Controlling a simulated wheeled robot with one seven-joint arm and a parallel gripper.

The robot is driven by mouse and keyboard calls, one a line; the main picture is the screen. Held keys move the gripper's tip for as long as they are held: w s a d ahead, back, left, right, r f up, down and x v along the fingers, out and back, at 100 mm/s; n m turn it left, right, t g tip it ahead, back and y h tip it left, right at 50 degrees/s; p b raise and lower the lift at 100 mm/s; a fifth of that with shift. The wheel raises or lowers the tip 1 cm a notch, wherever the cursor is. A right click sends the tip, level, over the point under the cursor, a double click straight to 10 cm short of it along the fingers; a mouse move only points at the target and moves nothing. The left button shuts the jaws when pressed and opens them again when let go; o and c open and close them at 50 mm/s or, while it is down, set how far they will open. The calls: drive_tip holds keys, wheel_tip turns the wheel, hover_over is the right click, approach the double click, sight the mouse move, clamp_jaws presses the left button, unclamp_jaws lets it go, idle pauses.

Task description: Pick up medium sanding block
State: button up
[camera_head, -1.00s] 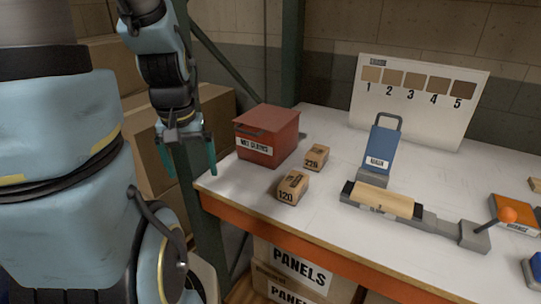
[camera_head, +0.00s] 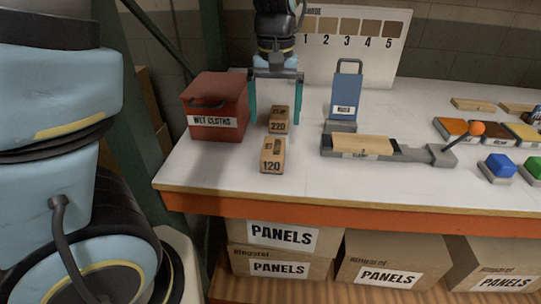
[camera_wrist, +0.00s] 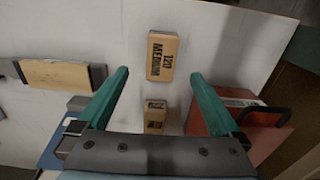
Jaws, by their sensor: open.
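The medium sanding block (camera_head: 272,155) is a tan block marked 120, lying on the white bench top near its front edge. In the wrist view its top reads "120 MEDIUM" (camera_wrist: 162,55), and it lies just beyond the fingertips, roughly centred between them. A second tan block, marked 220 (camera_head: 279,119), sits behind it, and shows between the fingers in the wrist view (camera_wrist: 154,117). My gripper (camera_head: 276,116) is open and empty, its teal fingers pointing down around the 220 block's position in the head view. The wrist view shows both fingers (camera_wrist: 160,75) spread apart.
A red wet cloths box (camera_head: 214,108) stands close left of the blocks. A clamp fixture (camera_head: 405,154) holding a wooden piece, and a blue handled holder (camera_head: 346,95), stand to the right. Colour swatches (camera_head: 352,40) stand behind. Bench space in front of the blocks is clear.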

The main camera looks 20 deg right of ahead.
sight(274, 147)
wheel_tip(274, 147, down, 6)
drive_tip(key=shift+d+r, duration=0.15)
drive_tip(key=shift+r, duration=0.1)
drive_tip(key=shift+w+f+p, duration=0.25)
drive_tip(key=shift+f+p, duration=0.2)
drive_tip(key=shift+f, duration=0.9)
drive_tip(key=shift+w+f+p, duration=0.2)
drive_tip(key=shift+f+p, duration=0.2)
drive_tip(key=shift+f, duration=0.9)
drive_tip(key=c, duration=1.4)
drive_tip(key=shift+r, duration=0.1)
wheel_tip(274, 147, up, 10)
drive_tip(key=shift+b, duration=0.6)
drive_tip(key=o, duration=0.9)
drive_tip(key=shift+c, duration=0.2)
drive_tip(key=c, duration=0.7)
